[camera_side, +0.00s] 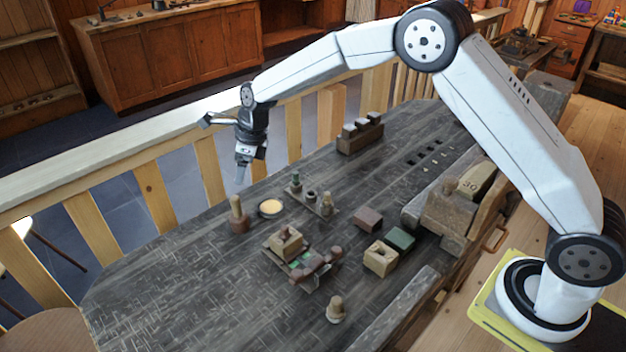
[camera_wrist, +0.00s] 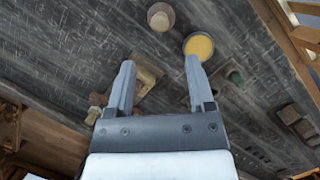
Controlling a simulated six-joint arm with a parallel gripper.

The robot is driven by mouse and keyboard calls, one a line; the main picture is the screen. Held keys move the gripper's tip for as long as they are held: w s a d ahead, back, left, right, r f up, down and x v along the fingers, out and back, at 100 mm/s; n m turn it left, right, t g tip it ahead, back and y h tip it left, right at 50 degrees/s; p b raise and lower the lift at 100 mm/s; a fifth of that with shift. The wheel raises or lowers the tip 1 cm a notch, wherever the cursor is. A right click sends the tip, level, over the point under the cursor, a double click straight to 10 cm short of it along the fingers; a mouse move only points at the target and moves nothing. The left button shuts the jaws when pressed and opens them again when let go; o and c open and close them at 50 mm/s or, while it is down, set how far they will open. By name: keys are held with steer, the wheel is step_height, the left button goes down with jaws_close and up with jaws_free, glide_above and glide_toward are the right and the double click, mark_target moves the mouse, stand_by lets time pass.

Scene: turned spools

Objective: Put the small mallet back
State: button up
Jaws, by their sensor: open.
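An upright turned wooden piece with a dark reddish base and a paler handle (camera_side: 238,214), which looks like the small mallet, stands on the dark bench left of a round yellow-topped dish (camera_side: 270,208). In the wrist view the mallet (camera_wrist: 160,16) shows near the top edge, beyond my fingertips, with the dish (camera_wrist: 198,46) to its lower right. My gripper (camera_side: 243,180) points down, open and empty, above the bench's far side, higher than the mallet. In the wrist view the two fingers of my gripper (camera_wrist: 160,62) are spread apart with nothing held between them.
A low rack with several upright pieces (camera_side: 316,199) stands right of the dish. A wooden fixture with a green patch (camera_side: 287,246) and a dark red-brown turned piece (camera_side: 318,270) sit nearer. Loose blocks (camera_side: 381,258) and a pale spool (camera_side: 336,309) lie around. The bench's left part is clear.

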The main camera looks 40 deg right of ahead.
stand_by(0.3)
steer(key=s+d+n, duration=0.4)
steer(key=s+n, duration=0.5)
steer(key=s, duration=0.1)
steer(key=s+d+n+h, duration=0.1)
steer(key=s+d+n, duration=0.3)
steer(key=s+n, duration=0.5)
steer(key=s+d+n+h, duration=0.1)
steer(key=s+d+n, duration=0.3)
steer(key=s+n, duration=0.5)
steer(key=shift+s+d+r, duration=0.35)
steer(key=shift+s+d, duration=0.05)
steer(key=shift+s, duration=0.75)
